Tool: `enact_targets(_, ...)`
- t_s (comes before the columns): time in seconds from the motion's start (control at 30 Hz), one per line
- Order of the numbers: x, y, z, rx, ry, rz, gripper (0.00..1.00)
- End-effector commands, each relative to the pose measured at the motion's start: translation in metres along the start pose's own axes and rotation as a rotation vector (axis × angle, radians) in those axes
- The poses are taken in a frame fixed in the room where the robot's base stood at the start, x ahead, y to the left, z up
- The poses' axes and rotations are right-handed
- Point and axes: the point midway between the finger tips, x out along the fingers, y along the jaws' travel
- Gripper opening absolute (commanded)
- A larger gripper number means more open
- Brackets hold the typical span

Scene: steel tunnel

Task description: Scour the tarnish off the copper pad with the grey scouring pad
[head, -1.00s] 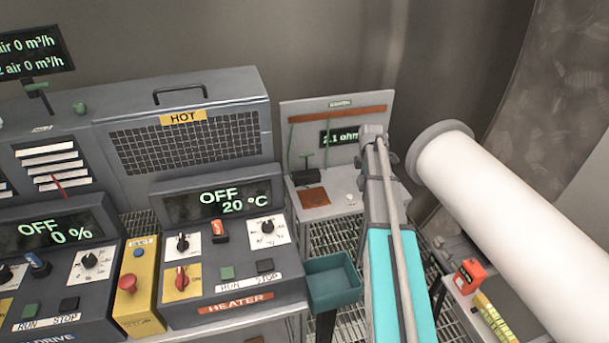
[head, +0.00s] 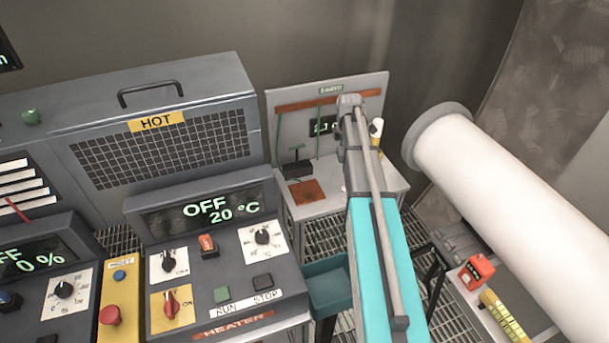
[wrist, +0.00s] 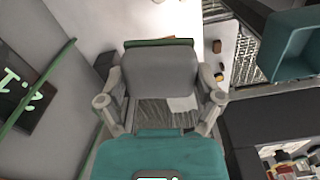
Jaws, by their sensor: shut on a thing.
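The copper pad (head: 308,192) is a flat brown-red square on the pale bench (head: 335,205) at the back, in the head view. The bench's meter display (head: 322,126) is partly covered by my arm. My gripper (wrist: 160,85) shows in the wrist view, its two fingers closed around a grey block with a dark green far edge, which looks like the grey scouring pad (wrist: 160,72). In the head view my gripper is hidden behind my arm.
The heater panel (head: 215,255) reads OFF, 20 °C. A mesh-front cabinet marked HOT (head: 165,150) stands left of the bench. A teal bin (head: 329,290) is in front of the bench. A large white cylinder (head: 510,215) crowds the right side.

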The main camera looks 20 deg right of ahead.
Motion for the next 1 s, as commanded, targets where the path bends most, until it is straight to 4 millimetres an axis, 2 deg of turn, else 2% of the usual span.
enact_targets(0.4, 0.001, -0.002, 0.007, 0.011, 0.000, 0.000, 0.46)
enact_targets(0.57, 0.008, -0.003, -0.001, 0.000, 0.000, 0.000, 0.46)
enact_targets(0.77, 0.030, -0.005, -0.033, -0.042, 0.000, 0.000, 0.46)
enact_targets(1.0, 0.065, -0.012, -0.088, -0.117, 0.000, 0.000, 0.46)
